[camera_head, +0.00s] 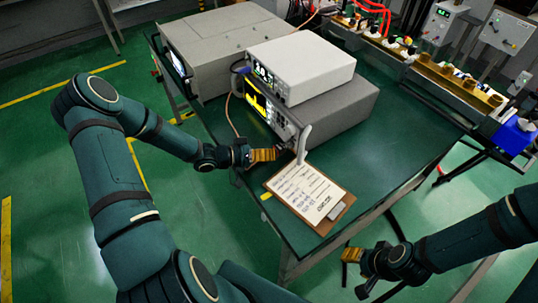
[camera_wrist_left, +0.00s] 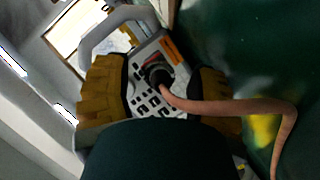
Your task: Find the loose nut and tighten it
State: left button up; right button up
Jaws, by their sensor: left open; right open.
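In the left wrist view a copper-brown cable (camera_wrist_left: 225,106) ends at a dark round connector (camera_wrist_left: 159,78) on a light instrument panel (camera_wrist_left: 148,100). I cannot make out a separate nut or whether one is loose. My left gripper (camera_head: 264,155) is open at the front of the stacked instruments. Its yellow fingers also show in the left wrist view (camera_wrist_left: 162,82), one on each side of the connector; contact cannot be told. In the head view the connector is hidden. My right gripper (camera_head: 354,264) is open and empty, off the table's front edge.
A white instrument (camera_head: 300,62) sits on a grey one (camera_head: 345,103) with a lit yellow screen. A larger grey box (camera_head: 215,45) stands behind left. A clipboard (camera_head: 308,193) lies at the table's front edge. The green table (camera_head: 415,135) is clear on the right. A waveguide bench (camera_head: 440,75) stands beyond.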

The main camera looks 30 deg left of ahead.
pick_arm(q)
jog(key=shift+w+d, duration=0.2)
grip_shut()
